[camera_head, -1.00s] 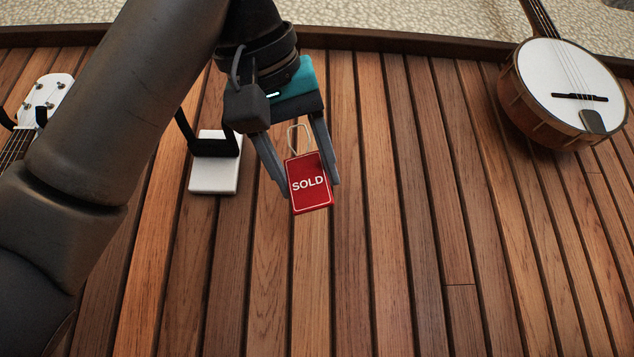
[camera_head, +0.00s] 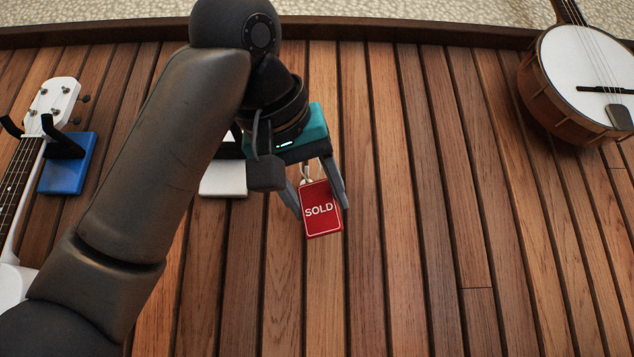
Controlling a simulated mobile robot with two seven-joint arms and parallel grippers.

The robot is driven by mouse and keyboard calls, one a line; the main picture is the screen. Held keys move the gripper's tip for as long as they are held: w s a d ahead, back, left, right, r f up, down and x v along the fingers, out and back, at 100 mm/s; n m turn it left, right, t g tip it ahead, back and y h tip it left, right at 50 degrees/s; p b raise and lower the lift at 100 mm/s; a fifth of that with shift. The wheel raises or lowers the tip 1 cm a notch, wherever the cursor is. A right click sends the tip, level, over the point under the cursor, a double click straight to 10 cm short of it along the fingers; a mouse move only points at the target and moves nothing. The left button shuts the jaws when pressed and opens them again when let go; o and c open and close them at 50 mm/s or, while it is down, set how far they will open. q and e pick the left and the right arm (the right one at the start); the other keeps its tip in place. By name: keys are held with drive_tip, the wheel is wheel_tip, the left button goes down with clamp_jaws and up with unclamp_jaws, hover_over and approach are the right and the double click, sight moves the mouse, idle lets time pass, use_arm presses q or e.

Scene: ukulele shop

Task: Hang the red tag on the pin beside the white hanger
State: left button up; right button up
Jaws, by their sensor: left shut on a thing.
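The red tag (camera_head: 320,211) with the word SOLD hangs upright, slightly tilted, between the fingers of my left gripper (camera_head: 320,206). My left gripper is shut on it. A pale loop shows above the tag, partly hidden by the gripper. The white hanger (camera_head: 224,178) is on the slatted wall just left of the gripper, and my arm and gripper cover part of it. I cannot make out the pin; it may be hidden behind the gripper. My right gripper is not in view.
A white ukulele (camera_head: 50,105) hangs on a blue hanger (camera_head: 69,164) at the left, partly behind my arm. A banjo (camera_head: 583,75) hangs at the upper right. The slatted wooden wall (camera_head: 420,240) is bare in the middle and lower right.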

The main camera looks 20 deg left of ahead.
use_arm(q)
drive_tip(key=shift+w+a+f+p, duration=0.1)
drive_tip(key=shift+w+a+p, duration=0.15)
drive_tip(key=shift+w, duration=0.4)
drive_tip(key=shift+w+a+f+p, duration=0.1)
drive_tip(key=shift+w+p, duration=0.2)
drive_tip(key=shift+w, duration=0.35)
drive_tip(key=shift+w+a+f+b, duration=0.15)
drive_tip(key=shift+w+f+b, duration=0.3)
drive_tip(key=shift+w, duration=0.1)
drive_tip(key=o, duration=1.4)
drive_tip(key=shift+s, duration=0.1)
drive_tip(key=b+v, duration=0.5)
drive_tip(key=v, duration=1)
